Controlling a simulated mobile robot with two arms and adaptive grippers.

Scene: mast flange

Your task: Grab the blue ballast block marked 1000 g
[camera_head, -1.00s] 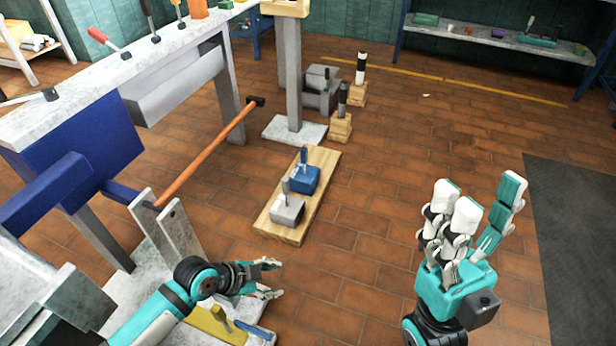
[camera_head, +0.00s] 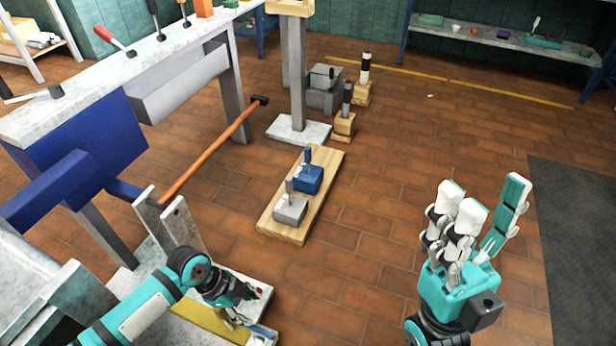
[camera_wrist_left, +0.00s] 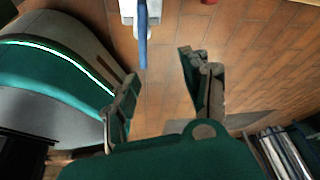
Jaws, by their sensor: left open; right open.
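The blue ballast block (camera_head: 308,180) with an upright post stands on a wooden board (camera_head: 287,233) on the floor in the head view. A grey block (camera_head: 290,211) with a post stands in front of it on the same board. Any marking on the blocks is too small to read. My left gripper (camera_head: 240,314) is low at the left, short of the board, over a pale platform; its two fingers are apart and empty in the left wrist view (camera_wrist_left: 160,92). My right gripper (camera_head: 474,215) is raised at the right, fingers open and empty, away from the blocks.
A grey post on a pale base (camera_head: 298,130) stands behind the board, with weights on wooden blocks (camera_head: 344,126) beside it. A long orange-handled hammer (camera_head: 215,150) leans by the workbench (camera_head: 150,60).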

